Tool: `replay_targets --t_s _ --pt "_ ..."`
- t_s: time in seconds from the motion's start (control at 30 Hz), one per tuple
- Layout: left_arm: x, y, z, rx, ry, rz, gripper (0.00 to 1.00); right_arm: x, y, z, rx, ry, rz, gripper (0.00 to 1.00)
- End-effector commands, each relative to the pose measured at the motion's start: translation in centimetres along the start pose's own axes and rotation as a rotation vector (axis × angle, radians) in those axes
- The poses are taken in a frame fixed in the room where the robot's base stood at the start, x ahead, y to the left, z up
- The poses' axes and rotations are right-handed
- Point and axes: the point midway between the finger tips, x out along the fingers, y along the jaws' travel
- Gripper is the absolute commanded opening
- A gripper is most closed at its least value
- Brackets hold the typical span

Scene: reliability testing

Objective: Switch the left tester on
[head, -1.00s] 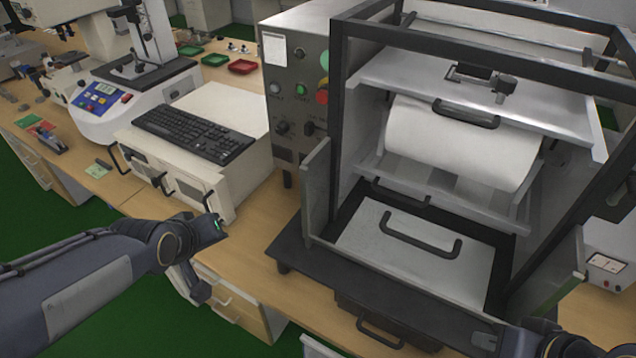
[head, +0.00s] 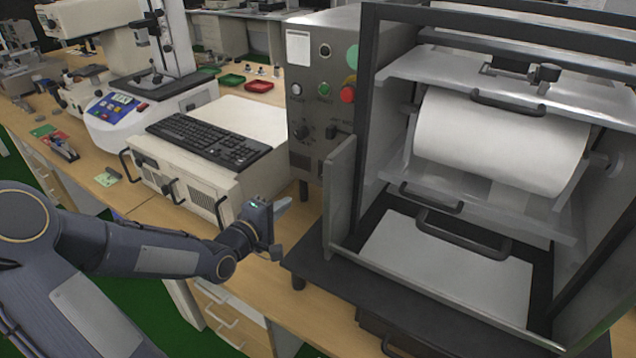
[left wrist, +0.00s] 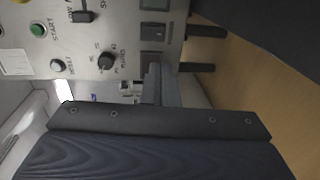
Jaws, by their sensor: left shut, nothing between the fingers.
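The tester is a large machine with a dark frame (head: 368,120) and a grey control panel (head: 312,60) on its left side. The panel carries a green START button (left wrist: 38,29), a RESET button (left wrist: 57,66), a black knob (left wrist: 105,62) and a lever switch (left wrist: 82,16). Dark rocker-like switches (left wrist: 153,32) sit lower on the panel. My left gripper (head: 283,207) is shut and empty, in front of and below the panel, apart from it in the head view. Its finger (left wrist: 160,85) points at the panel's lower part in the left wrist view. My right gripper is out of view.
A beige box (head: 190,190) with a black keyboard (head: 208,140) on top stands left of the tester. The tester's dark base plate (head: 330,290) juts out right of my gripper. The wooden bench (head: 255,290) is bare below it.

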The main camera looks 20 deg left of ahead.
Motion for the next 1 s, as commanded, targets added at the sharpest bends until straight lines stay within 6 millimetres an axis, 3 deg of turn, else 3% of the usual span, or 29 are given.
replay_targets --t_s 0.27,0.7,1.0 --pt "2.0 -0.2 0.1 0.001 -0.004 0.002 0.00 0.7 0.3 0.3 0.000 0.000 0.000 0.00" --pt "11.0 0.0 0.2 -0.001 -0.004 -0.002 0.00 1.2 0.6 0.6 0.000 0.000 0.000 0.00" --pt "13.9 0.0 0.1 0.001 0.000 -0.002 0.00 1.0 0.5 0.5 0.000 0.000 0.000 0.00"
